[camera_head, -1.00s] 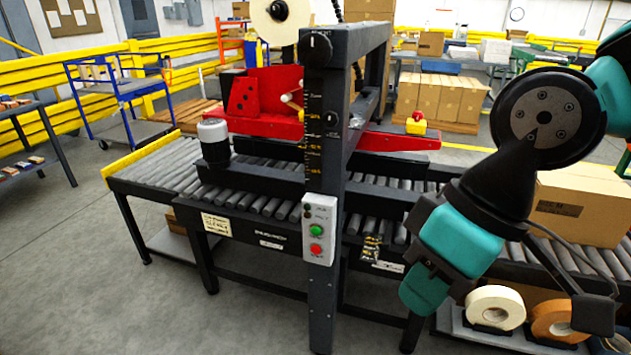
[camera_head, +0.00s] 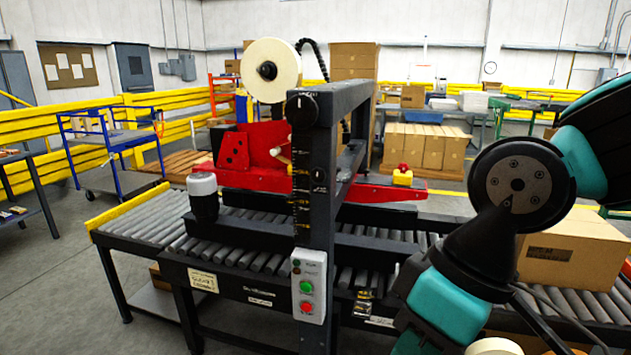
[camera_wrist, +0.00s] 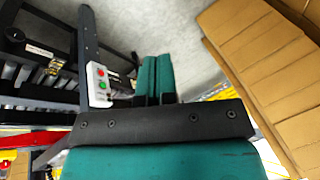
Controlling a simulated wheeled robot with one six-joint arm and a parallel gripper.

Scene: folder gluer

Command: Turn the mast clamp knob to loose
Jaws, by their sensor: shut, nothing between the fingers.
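The dark mast (camera_head: 318,225) stands upright over the roller conveyor in the head view. A large round black knob (camera_head: 302,108) with a pale pointer line, close to vertical, sits at its top. A smaller dark knob (camera_head: 318,174) sits lower on the mast, beside the scale; its pointer is too small to read. I cannot tell for sure which is the clamp knob. My gripper (camera_wrist: 155,60) shows in the wrist view, its two teal fingers shut and empty. It is apart from the mast; both knobs are out of sight in that view.
A control box (camera_head: 308,286) with green and red buttons is on the mast below the knobs. The conveyor (camera_head: 260,245) runs both ways behind it. A cardboard box (camera_head: 572,250) sits on the right rollers, behind my arm. Grey floor is open at left.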

